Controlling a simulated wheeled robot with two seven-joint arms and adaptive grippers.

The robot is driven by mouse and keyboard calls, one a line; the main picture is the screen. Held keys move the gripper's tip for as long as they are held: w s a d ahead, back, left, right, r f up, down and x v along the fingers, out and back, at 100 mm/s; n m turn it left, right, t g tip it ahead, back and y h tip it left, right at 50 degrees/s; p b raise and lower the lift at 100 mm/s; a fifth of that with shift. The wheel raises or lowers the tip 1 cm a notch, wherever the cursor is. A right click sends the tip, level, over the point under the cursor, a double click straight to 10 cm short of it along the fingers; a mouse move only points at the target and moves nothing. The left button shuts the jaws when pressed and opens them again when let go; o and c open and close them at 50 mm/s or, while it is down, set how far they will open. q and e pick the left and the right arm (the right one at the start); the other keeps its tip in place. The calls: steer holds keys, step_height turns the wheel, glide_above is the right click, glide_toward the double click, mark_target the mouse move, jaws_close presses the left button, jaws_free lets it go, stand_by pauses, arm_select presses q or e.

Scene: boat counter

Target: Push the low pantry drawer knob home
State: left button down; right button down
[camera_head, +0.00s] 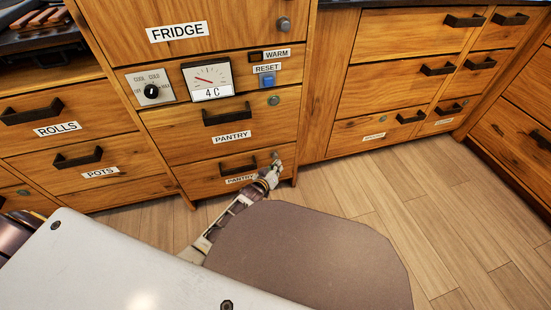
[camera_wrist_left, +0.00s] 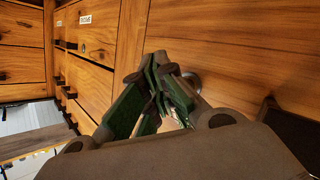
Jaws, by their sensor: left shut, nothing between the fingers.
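The low pantry drawer (camera_head: 205,181) is at the bottom of the fridge cabinet in the head view, with a dark handle (camera_head: 238,168) and a PANTRY label partly covered by my arm. My left gripper (camera_head: 273,166) is at the drawer's upper right corner, its fingers shut and empty. In the wrist view the left gripper's green and dark fingertips (camera_wrist_left: 162,72) are together in front of the wooden front. A grey round knob (camera_wrist_left: 193,81) shows partly behind them. I cannot tell whether the fingertips touch it or how far it sticks out. My right gripper is out of view.
Above is another pantry drawer (camera_head: 175,145) with its own knob (camera_head: 273,99) and handle. A blue reset button (camera_head: 267,81) and a dial gauge (camera_head: 208,79) sit higher. More drawers stand on both sides. The wooden floor (camera_head: 370,190) at right is clear.

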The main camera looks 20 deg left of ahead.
arm_select(q)
steer(key=shift+w+a, duration=0.3)
steer(key=shift+w, duration=0.15)
stand_by(0.6)
steer(key=shift+w+a+r, duration=0.1)
steer(key=shift+w+a, duration=0.65)
steer(key=shift+w, duration=0.3)
stand_by(2.4)
stand_by(0.4)
steer(key=s+d+p, duration=0.2)
steer(key=s, duration=0.1)
stand_by(0.7)
steer(key=shift+d, duration=0.1)
stand_by(0.3)
steer(key=shift+s+d+p, duration=0.45)
steer(key=shift+s, duration=0.25)
steer(key=shift+s+d+p, duration=0.45)
steer(key=shift+s+p, duration=0.05)
steer(key=shift+s, duration=0.2)
steer(key=shift+s+d+p, duration=0.45)
steer(key=shift+s, duration=0.25)
